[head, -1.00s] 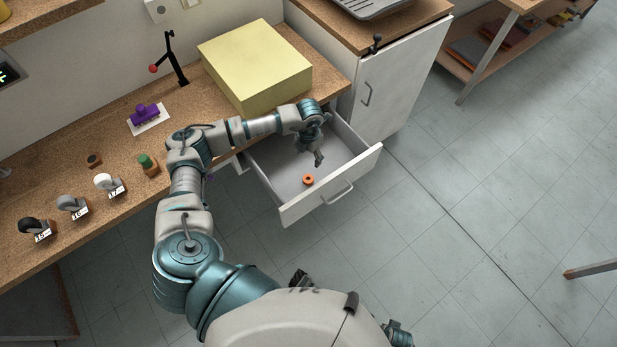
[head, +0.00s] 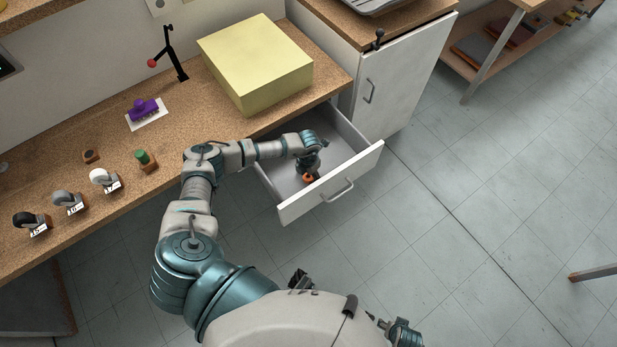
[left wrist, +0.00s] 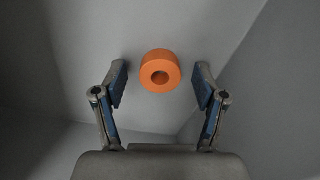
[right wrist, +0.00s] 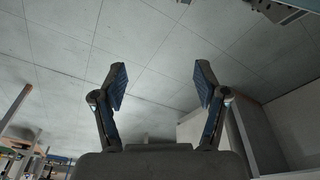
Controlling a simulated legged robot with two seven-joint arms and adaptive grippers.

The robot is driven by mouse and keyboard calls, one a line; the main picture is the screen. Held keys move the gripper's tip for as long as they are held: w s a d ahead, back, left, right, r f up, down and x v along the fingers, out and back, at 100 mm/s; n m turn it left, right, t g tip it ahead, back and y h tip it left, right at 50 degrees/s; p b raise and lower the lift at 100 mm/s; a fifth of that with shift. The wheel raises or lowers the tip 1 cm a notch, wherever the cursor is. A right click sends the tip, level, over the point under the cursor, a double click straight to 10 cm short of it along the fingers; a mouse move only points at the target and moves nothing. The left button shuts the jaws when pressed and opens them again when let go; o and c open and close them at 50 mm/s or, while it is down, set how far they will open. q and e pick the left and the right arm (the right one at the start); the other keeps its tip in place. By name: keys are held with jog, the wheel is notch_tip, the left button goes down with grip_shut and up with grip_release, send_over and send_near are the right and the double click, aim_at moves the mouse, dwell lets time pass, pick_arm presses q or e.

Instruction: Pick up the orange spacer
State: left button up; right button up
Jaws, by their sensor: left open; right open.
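The orange spacer (head: 307,178) is a short ring with a central hole. It lies in the open grey drawer (head: 341,160) below the bench top. In the left wrist view the spacer (left wrist: 160,71) sits centred ahead, between the lines of the two fingers. My left gripper (left wrist: 160,84) is open around it, with a gap on each side and no finger touching. In the head view my left gripper (head: 309,172) points down into the drawer and partly covers the spacer. My right gripper (right wrist: 160,82) is open and empty, with the tiled floor behind it.
The drawer's front with its handle (head: 337,190) and its side walls surround the left gripper. A yellow box (head: 255,65) stands on the bench above. Casters (head: 104,180), a green-topped piece (head: 146,160) and a purple part (head: 143,109) are on the bench. The floor on the right is mostly clear.

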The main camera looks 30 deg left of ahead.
pick_arm(q)
jog(key=shift+c, duration=1.4)
jog(key=shift+a, duration=0.1)
jog(key=c, duration=0.7)
jog(key=shift+c, duration=0.2)
